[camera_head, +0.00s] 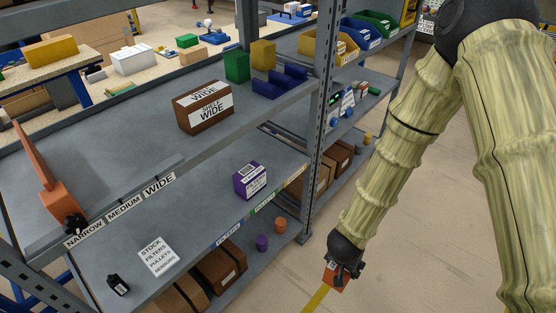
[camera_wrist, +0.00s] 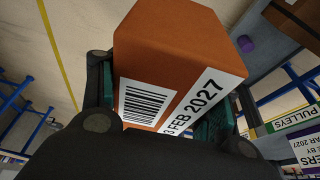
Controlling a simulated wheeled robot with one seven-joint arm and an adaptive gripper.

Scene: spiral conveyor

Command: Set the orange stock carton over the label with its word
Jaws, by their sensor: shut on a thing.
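My gripper (camera_head: 345,266) is shut on the orange carton (camera_head: 335,279), out over the floor to the right of the shelf unit. In the wrist view the orange carton (camera_wrist: 165,55) fills the jaws. It shows a barcode and a date ending "FEB 2027"; its word is not visible. Labels line the lower shelf edge: a blue label (camera_head: 228,235), a green label (camera_head: 262,206) and a yellow label (camera_head: 292,178). The green label reads "PULLEYS" in the wrist view (camera_wrist: 298,117). A purple carton (camera_head: 250,180) stands on this shelf, behind the green and yellow labels.
A white card (camera_head: 158,256) lists STOCK, FILTERS, PULLEYS, SENSORS. A small black object (camera_head: 118,285) lies left of it. A brown WIDE box (camera_head: 204,107) stands on the shelf above. A steel upright (camera_head: 318,120) bounds the shelf's right end. The shelf around the purple carton is mostly clear.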

